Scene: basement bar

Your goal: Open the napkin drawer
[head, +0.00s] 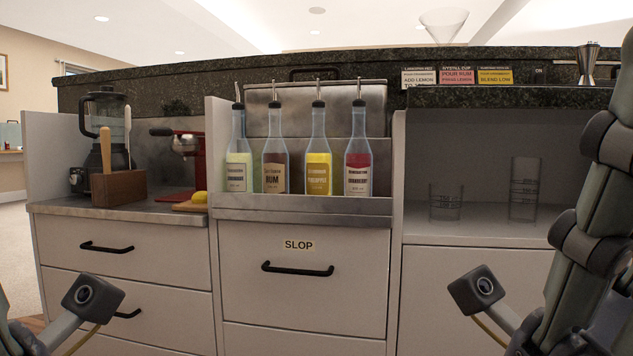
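Three shut fronts with black bar handles show in the head view, and none carries a readable napkin label. The upper left drawer (160,265) has its handle (106,247) at left of centre. The lower left drawer (180,324) is below it, its handle (127,314) partly hidden by a camera block on my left arm. The middle front (340,298) has a "SLOP" label (299,245) above its handle (297,268). Parts of my arms show at the lower left and right, but neither gripper's fingers are in view.
Several pourer bottles (318,150) stand in a rail above the middle front. A blender (103,130), a wooden holder (118,188) and a red machine (185,160) stand on the left counter. Clear glasses (524,188) stand on the right shelf. Recipe cards (457,77) line the bar top.

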